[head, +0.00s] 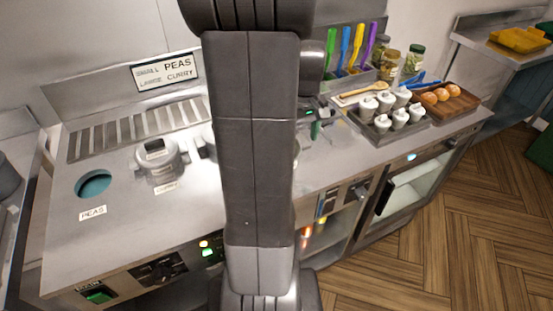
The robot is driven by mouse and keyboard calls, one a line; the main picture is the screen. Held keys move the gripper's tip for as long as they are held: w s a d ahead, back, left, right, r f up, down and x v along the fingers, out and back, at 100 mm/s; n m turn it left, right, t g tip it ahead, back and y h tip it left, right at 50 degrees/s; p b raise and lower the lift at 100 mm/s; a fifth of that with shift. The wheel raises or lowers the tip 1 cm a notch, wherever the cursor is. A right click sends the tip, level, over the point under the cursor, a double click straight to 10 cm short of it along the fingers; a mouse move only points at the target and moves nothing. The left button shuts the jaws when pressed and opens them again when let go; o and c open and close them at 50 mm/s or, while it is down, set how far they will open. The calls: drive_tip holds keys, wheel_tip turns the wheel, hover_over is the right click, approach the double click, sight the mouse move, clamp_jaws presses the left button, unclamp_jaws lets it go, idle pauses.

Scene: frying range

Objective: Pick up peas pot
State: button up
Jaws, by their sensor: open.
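No pot that I can identify as the peas pot shows. The round well labelled PEAS (94,184) is an open hole with a teal inside, at the left of the steel counter. A lidded metal pot (160,166) sits to its right, behind a small label that seems to read CURRY. A pale rounded shape with dark parts (207,143) shows at the left edge of my arm, mostly hidden; I cannot tell what it is. My arm stands upright across the middle of the view and hides the counter behind it. My gripper cannot be made out.
A sign naming peas and curry (165,71) stands behind a slotted vent (135,130). Wooden floor (450,230) is clear at lower right.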

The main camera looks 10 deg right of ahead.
drive_tip(key=c, duration=1.2)
drive_tip(key=shift+c, duration=0.3)
drive_tip(key=shift+r, duration=0.1)
